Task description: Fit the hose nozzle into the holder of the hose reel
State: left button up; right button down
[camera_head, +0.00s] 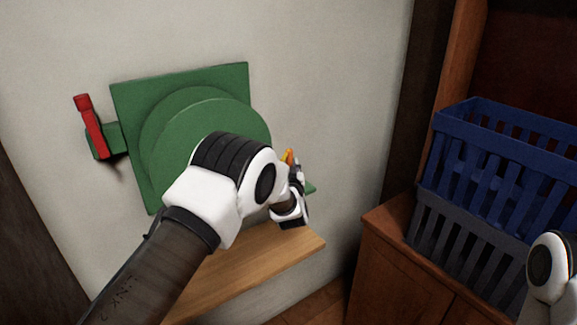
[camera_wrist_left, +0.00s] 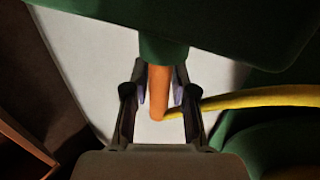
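The green hose reel (camera_head: 235,118) is mounted on the wall. My left gripper (camera_head: 296,180) is at its right side, and its fingers are partly hidden by my wrist in the head view. In the left wrist view, the left gripper (camera_wrist_left: 160,92) has a finger on each side of the orange nozzle (camera_wrist_left: 160,90) and looks shut on it. The nozzle's upper end meets a short green cylinder, the holder (camera_wrist_left: 163,50); how deep it sits is hidden. A yellow hose (camera_wrist_left: 260,98) leaves the nozzle's lower end to the right. My right gripper is out of view.
A red handle (camera_head: 89,125) sticks out left of the reel. A wooden shelf (camera_head: 265,262) juts out below it. Blue (camera_head: 500,150) and grey (camera_head: 450,240) crates are stacked on a wooden cabinet (camera_head: 385,250) at the right. The wall between reel and cabinet is clear.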

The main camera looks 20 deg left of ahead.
pick_arm(q)
jog(key=shift+o, duration=0.5)
jog(key=shift+a+f, duration=0.1)
jog(key=shift+a, duration=0.1)
jog(key=shift+d, duration=0.1)
jog(key=shift+s+d, duration=0.15)
jog(key=shift+s, duration=0.1)
jog(key=v, duration=1.1)
jog(key=s+a+f+m+g+h, duration=0.1)
jog(key=s+a+f+g, duration=0.15)
jog(key=s+f, duration=0.55)
jog(key=s+a+f+m+g+h, duration=0.15)
jog(key=s+f+g, duration=0.3)
jog(key=f, duration=0.65)
jog(key=s+a+f+g+h, duration=0.1)
jog(key=s+f+g, duration=0.2)
jog(key=s+f, duration=0.35)
jog(key=s+a+f+g+h, duration=0.15)
jog(key=s+f, duration=0.25)
jog(key=s, duration=0.6)
jog(key=s+d+f+g, duration=0.15)
jog(key=s+g, duration=0.45)
jog(key=s, duration=1)
notch_tip(320, 180, up, 9)
jog(key=p, duration=0.9)
jog(key=shift+m+h, duration=0.3)
jog(key=shift+m, duration=0.05)
